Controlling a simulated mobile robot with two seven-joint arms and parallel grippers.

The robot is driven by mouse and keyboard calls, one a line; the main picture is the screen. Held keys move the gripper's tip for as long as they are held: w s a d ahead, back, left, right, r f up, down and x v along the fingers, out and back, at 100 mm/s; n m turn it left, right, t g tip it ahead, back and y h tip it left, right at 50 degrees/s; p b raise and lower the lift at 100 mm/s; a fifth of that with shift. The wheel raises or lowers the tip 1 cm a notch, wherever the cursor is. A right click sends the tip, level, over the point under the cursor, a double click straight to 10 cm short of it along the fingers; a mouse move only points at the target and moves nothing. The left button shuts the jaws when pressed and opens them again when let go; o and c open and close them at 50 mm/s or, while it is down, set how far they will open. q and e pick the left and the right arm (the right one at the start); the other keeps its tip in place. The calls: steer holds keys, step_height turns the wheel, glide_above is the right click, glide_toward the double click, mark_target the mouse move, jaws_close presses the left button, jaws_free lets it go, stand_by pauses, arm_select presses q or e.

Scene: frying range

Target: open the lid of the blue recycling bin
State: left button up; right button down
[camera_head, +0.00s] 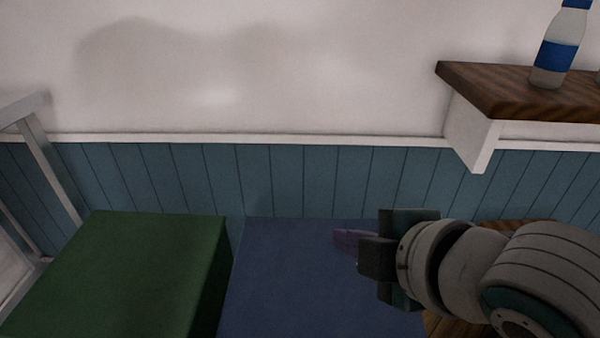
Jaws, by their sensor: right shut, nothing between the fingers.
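The blue recycling bin (285,275) stands against the wall in the lower middle, seen from above. Its flat top shows no visible gap, so the lid looks closed. My right gripper (362,250) reaches in from the right over the right part of the blue top. It is shut and holds nothing. A small purplish shape (349,240) shows at the fingertips against the blue top; I cannot tell what it is. Whether the fingers touch the lid is unclear. My right arm hides the bin's right edge. My left gripper is not in view.
A green bin (140,270) stands close on the left of the blue one. A wooden shelf (490,90) with a blue-labelled bottle (558,45) juts from the wall at upper right. A grey metal frame (45,165) stands at far left.

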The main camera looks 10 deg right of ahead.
stand_by(0.5)
steer(key=c, duration=0.8)
jaws_free()
steer(key=shift+o, duration=0.2)
steer(key=shift+s+r, duration=0.1)
steer(key=p+v, duration=0.3)
steer(key=v, duration=0.6)
steer(key=shift+s+r, duration=0.25)
steer(key=shift+s, duration=0.05)
steer(key=shift+d, duration=0.1)
